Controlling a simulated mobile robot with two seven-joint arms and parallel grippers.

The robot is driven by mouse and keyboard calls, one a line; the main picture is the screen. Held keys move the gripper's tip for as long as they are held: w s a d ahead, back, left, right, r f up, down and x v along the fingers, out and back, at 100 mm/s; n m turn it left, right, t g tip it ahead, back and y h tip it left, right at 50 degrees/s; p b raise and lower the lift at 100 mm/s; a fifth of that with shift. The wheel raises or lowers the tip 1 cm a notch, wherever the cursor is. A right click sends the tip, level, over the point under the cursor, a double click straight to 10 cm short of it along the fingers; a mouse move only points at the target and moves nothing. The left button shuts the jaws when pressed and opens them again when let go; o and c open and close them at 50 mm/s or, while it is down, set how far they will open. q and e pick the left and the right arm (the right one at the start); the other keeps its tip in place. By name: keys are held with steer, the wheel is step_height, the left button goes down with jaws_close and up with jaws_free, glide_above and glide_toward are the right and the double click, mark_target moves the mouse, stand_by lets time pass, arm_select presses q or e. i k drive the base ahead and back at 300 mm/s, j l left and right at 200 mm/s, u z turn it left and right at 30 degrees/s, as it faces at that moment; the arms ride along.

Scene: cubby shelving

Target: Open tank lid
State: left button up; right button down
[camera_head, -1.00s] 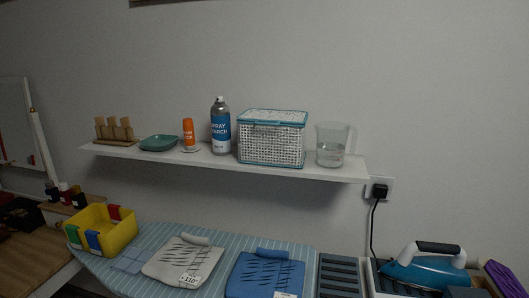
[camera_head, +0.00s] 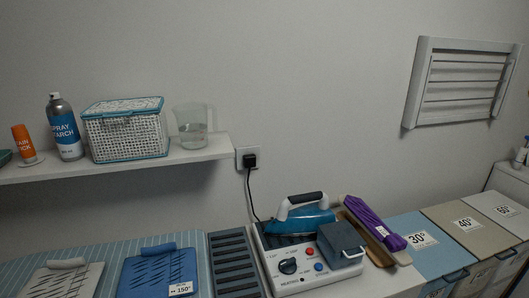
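A blue iron (camera_head: 303,220) with a black and white handle rests on a white station (camera_head: 297,276). The station has a dark knob (camera_head: 288,266) and small red and blue buttons. A grey-blue box (camera_head: 341,243) with a flat top sits at the station's right side; it looks like the tank, and its top looks shut. A light handle or tab shows at its front. A clear jug (camera_head: 192,128) holding some water stands on the wall shelf. Neither of my grippers is in view.
The wall shelf (camera_head: 202,152) also holds a wicker basket (camera_head: 126,137) and a spray can (camera_head: 65,130). A cord runs from the wall outlet (camera_head: 248,158). A purple bundle (camera_head: 374,222) lies right of the box. Labelled bins (camera_head: 418,240) stand further right.

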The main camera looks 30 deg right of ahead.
mark_target(342, 236)
steer(key=z, duration=1.6)
